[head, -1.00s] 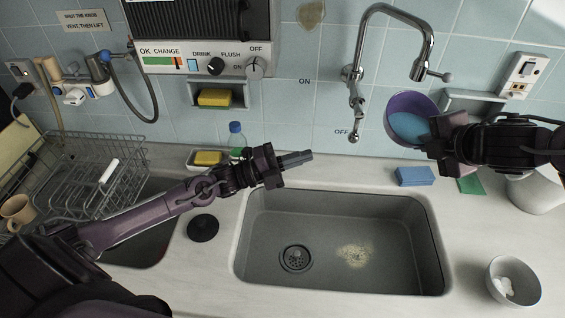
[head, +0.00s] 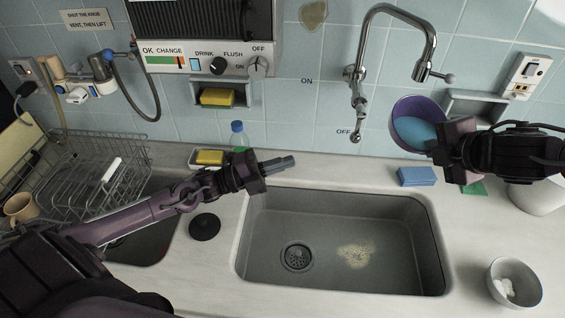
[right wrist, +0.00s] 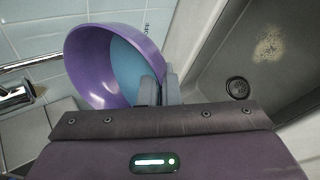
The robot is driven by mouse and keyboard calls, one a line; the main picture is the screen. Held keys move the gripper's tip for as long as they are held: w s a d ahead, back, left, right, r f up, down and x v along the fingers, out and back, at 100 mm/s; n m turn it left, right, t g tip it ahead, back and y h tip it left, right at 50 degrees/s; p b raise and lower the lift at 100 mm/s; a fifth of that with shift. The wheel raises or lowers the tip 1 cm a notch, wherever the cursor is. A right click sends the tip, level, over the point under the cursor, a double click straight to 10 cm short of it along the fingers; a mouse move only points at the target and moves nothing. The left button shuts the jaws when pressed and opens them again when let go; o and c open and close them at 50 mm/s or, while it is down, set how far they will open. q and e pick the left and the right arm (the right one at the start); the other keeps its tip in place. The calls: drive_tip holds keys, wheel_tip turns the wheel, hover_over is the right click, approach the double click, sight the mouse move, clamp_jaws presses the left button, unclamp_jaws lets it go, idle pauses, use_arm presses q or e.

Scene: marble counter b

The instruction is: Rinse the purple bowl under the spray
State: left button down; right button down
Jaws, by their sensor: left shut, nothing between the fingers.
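The purple bowl (head: 409,108), with a light blue inside, is held in my right gripper (head: 440,138), tilted with its opening toward me. No water shows from the spout. The tap's lever (head: 356,122) hangs down near the OFF mark. My left gripper (head: 280,164) is shut and empty above the back left edge of the sink (head: 330,225).
A stained patch (head: 355,256) lies in the sink by the drain (head: 297,257). A blue sponge (head: 417,176) lies behind the sink. A grey bowl (head: 515,283) stands at the right. A dish rack (head: 85,175) is at the left. The space over the sink is clear.

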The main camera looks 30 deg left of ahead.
drive_tip(key=s+d, duration=0.4)
drive_tip(key=s, duration=0.1)
drive_tip(key=shift+s+p, duration=0.2)
drive_tip(key=shift+p, duration=0.25)
drive_tip(key=shift+r, duration=0.1)
idle(1.1)
drive_tip(key=p+v, duration=0.3)
drive_tip(key=v, duration=0.3)
drive_tip(key=shift+s+p, duration=0.3)
drive_tip(key=shift+p, duration=0.1)
drive_tip(key=shift+w+a, duration=0.1)
idle(0.8)
